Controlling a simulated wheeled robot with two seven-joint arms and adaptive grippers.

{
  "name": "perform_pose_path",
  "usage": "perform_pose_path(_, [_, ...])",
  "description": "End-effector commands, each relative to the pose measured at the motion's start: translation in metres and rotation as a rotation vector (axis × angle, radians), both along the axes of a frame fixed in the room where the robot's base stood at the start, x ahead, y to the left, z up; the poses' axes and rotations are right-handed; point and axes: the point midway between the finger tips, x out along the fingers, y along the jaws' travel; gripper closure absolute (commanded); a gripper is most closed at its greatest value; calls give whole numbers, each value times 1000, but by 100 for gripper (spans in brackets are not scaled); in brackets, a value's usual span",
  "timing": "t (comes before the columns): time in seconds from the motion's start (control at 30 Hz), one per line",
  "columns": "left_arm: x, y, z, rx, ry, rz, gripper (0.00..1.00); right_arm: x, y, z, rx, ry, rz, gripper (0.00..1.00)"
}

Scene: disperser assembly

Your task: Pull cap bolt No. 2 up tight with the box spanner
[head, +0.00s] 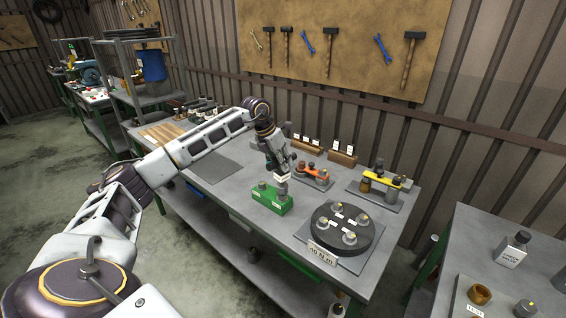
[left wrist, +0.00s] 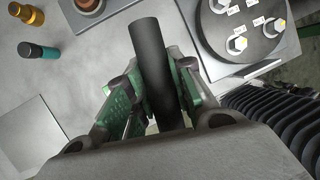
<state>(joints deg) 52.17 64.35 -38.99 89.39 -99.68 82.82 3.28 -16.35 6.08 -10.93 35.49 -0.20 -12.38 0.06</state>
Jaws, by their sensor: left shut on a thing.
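My left gripper (head: 281,168) is over the green block (head: 270,203) on the workbench. In the left wrist view its fingers (left wrist: 150,95) are shut on a dark round bar, which I take for the box spanner (left wrist: 150,55). A pale grey piece (head: 282,187) shows below the gripper, at the block; I cannot tell whether it touches. The black round cap (head: 327,242) lies on a grey plate to the right, with several bolts and small white labels. It also shows in the left wrist view (left wrist: 213,38). The label numbers are too small to read, so bolt No. 2 cannot be told.
A name card (head: 322,253) stands at the cap's front. A teal-and-black cylinder (left wrist: 38,51) stands on the bench. A second table (head: 480,240) is at the right.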

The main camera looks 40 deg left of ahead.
Motion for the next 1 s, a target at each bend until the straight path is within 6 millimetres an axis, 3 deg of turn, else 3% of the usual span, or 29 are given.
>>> perform_pose_path(0.6, [0, 0, 2, -1, -3, 0, 100, 0, -20, 2, -20, 1, 6, 60])
perform_pose_path(1.0, [0, 0, -5, -1, -3, 0, 100, -1, -6, -2, -7, 2, 2, 60])
